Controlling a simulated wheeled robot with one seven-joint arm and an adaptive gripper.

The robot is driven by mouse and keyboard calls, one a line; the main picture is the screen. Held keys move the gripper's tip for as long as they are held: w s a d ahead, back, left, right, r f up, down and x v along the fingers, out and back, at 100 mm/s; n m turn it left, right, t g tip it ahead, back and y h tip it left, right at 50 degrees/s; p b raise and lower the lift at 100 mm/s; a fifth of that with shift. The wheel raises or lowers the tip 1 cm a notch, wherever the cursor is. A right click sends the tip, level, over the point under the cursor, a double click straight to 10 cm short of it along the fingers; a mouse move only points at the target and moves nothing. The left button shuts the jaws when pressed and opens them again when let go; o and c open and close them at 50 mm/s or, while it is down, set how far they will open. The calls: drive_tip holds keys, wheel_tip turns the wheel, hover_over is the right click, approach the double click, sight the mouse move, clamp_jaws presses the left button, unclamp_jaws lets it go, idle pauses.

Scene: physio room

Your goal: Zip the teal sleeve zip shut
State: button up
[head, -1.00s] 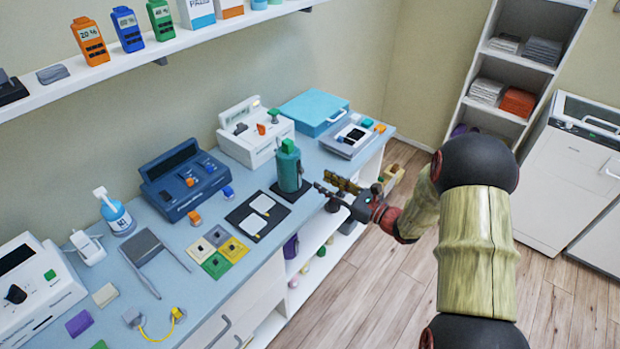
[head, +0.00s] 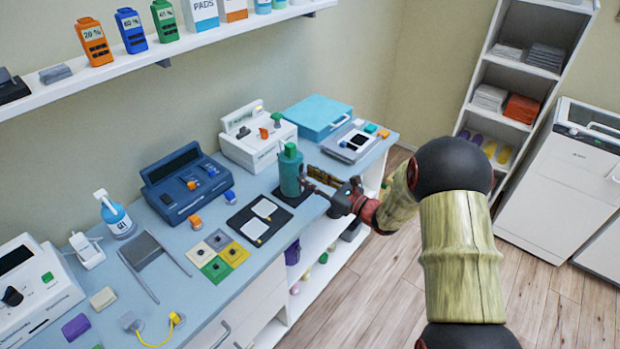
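The teal sleeve (head: 290,174) stands upright on a black base (head: 296,195) near the counter's front edge, with a green block (head: 290,149) on top. The zip itself is too small to make out, and its state cannot be read. My gripper (head: 308,178) is at the right side of the sleeve, its fingers pointing left towards it. The fingers look spread apart, and I see nothing between them. Whether a fingertip touches the sleeve cannot be told.
A white device (head: 257,140) and a teal case (head: 317,116) stand behind the sleeve. A black mat with white pads (head: 259,219) lies to its left, with a dark blue device (head: 183,183) beyond. The floor (head: 375,285) in front of the counter is clear.

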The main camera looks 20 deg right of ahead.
drive_tip(key=c, duration=0.6)
clamp_jaws()
